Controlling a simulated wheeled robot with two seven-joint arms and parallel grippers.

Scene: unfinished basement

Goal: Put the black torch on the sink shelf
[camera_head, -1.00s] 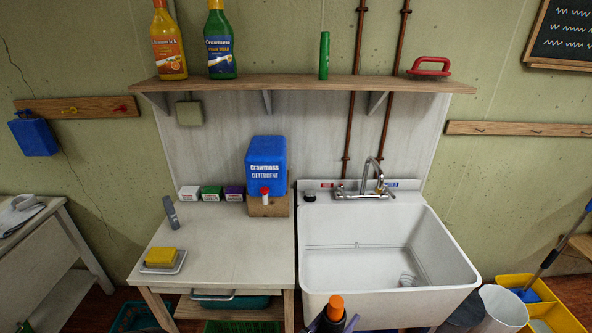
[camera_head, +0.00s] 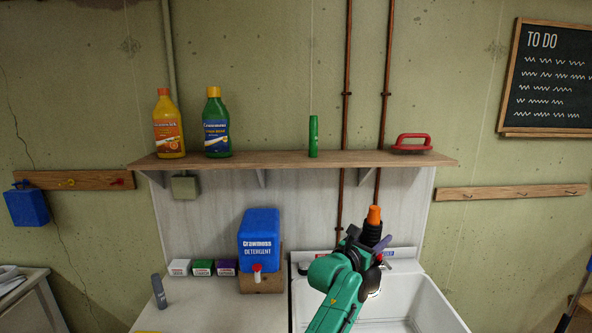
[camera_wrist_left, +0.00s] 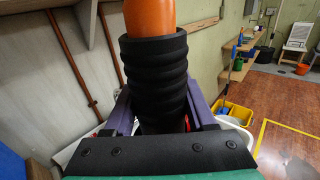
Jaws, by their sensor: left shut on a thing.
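The black torch (camera_head: 371,233) has a ribbed black body and an orange head. My left gripper (camera_head: 377,245) is shut on it and holds it upright, head up, in front of the sink's back edge and below the shelf height. In the left wrist view the torch (camera_wrist_left: 154,75) stands between the purple fingers, and its top is cut off by the frame. The sink shelf (camera_head: 275,162) is a wooden board on brackets along the wall, above and behind the torch. My right gripper is not in view.
On the shelf stand a yellow bottle (camera_head: 168,128), a green bottle (camera_head: 216,127), a green upright torch-like object (camera_head: 313,138) and a red-handled tool (camera_head: 411,143). Shelf room is free between the green bottle and green object, and between that and the red tool. The sink (camera_head: 428,305) is below.

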